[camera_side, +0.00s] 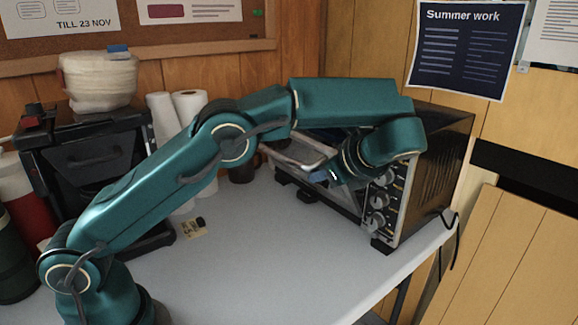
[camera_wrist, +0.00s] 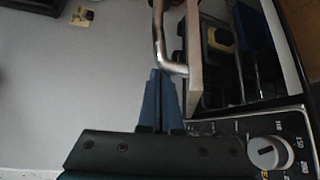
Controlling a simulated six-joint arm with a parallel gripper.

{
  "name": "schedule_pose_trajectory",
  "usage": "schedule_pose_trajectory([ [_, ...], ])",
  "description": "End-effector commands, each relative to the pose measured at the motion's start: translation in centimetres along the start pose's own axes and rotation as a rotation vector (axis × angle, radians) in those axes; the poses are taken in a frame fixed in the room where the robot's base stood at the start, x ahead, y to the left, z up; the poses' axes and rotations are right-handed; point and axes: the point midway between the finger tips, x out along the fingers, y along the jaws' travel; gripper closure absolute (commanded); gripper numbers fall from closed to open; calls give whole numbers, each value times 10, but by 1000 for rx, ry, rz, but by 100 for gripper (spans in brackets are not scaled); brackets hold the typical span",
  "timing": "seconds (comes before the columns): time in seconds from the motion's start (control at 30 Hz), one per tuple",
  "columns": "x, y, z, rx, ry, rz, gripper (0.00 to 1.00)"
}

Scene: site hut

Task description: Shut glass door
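The glass door (camera_side: 296,152) belongs to a dark toaster oven (camera_side: 437,160) at the right of the table. It stands open, swung out from the oven front; my arm hides part of it. In the wrist view the door's edge (camera_wrist: 194,70) and its bent metal handle (camera_wrist: 158,35) show, with the oven's inside visible to the right. My gripper (camera_side: 322,176) is in front of the oven, beside the door. In the wrist view its blue fingers (camera_wrist: 160,76) are together and empty, close to the handle's lower end. I cannot tell whether they touch it.
Oven knobs (camera_wrist: 268,153) lie to the right of my gripper. A wire rack and some yellow and blue things (camera_wrist: 221,38) show inside the oven. A dark mug (camera_side: 243,168) and white rolls (camera_side: 188,108) stand behind. A black machine (camera_side: 95,160) is at left. The table's middle (camera_side: 265,245) is clear.

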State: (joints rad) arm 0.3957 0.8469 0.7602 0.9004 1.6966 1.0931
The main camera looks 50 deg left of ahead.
Motion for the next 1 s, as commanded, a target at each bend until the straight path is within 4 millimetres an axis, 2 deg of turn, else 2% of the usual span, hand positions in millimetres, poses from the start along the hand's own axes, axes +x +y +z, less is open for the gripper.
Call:
schedule_pose_trajectory([
  [0.53, 18, 47, -22, 6, 0, 1, 100],
  [0.77, 37, 75, -46, 8, -1, 2, 100],
  [1.0, 62, 98, -77, 7, -1, 2, 100],
])
